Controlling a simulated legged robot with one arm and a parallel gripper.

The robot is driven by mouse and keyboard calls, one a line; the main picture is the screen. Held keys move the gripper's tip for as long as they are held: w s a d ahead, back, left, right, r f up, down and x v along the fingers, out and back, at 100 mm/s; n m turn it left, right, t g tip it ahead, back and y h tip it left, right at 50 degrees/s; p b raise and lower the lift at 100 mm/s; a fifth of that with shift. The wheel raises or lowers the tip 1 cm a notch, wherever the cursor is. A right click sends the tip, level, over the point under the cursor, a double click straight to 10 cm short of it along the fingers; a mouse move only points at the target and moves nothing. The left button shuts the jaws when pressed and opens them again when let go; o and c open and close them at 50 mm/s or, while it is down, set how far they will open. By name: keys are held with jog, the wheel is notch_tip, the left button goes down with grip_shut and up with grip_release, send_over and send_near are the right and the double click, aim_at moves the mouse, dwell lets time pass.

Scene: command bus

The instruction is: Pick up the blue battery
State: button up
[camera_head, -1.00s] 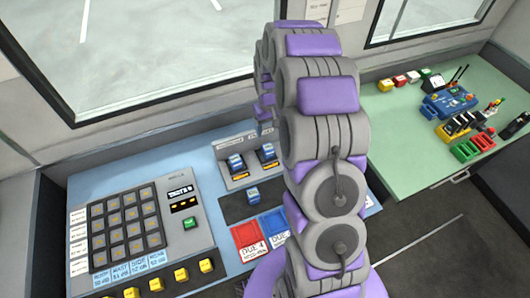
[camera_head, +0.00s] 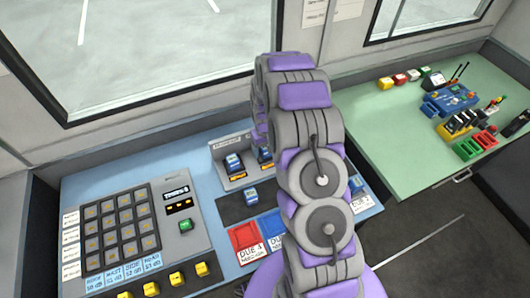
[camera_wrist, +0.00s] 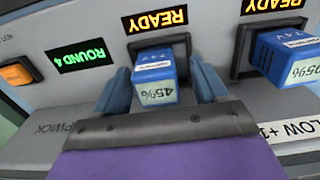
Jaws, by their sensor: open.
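In the wrist view a blue battery (camera_wrist: 155,72) marked 45% sits in a charger slot under a READY sign. My gripper (camera_wrist: 160,70) is open, with one finger on each side of this battery. I cannot tell whether the fingers touch it. A second blue battery (camera_wrist: 287,57) marked 95% sits in the slot to the right, outside the fingers. In the head view one blue battery (camera_head: 234,162) shows in the charger, and another blue battery (camera_head: 251,197) stands on a dark strip in front. My arm hides the gripper and part of the charger there.
A keypad panel (camera_head: 124,232) lies left of the charger. A red tray (camera_head: 244,237) and a blue tray (camera_head: 273,225) are in front. A green table (camera_head: 400,150) at the right holds a blue radio-like box (camera_head: 450,102) and several colored blocks. A wall and window stand behind.

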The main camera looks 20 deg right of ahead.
jog(key=shift+d+f, duration=0.1)
jog(key=shift+d, duration=0.2)
jog(key=shift+c, duration=0.2)
jog(key=shift+a, duration=0.25)
jog(key=c, duration=0.7)
jog(key=shift+d, duration=0.15)
jog(key=c, duration=0.5)
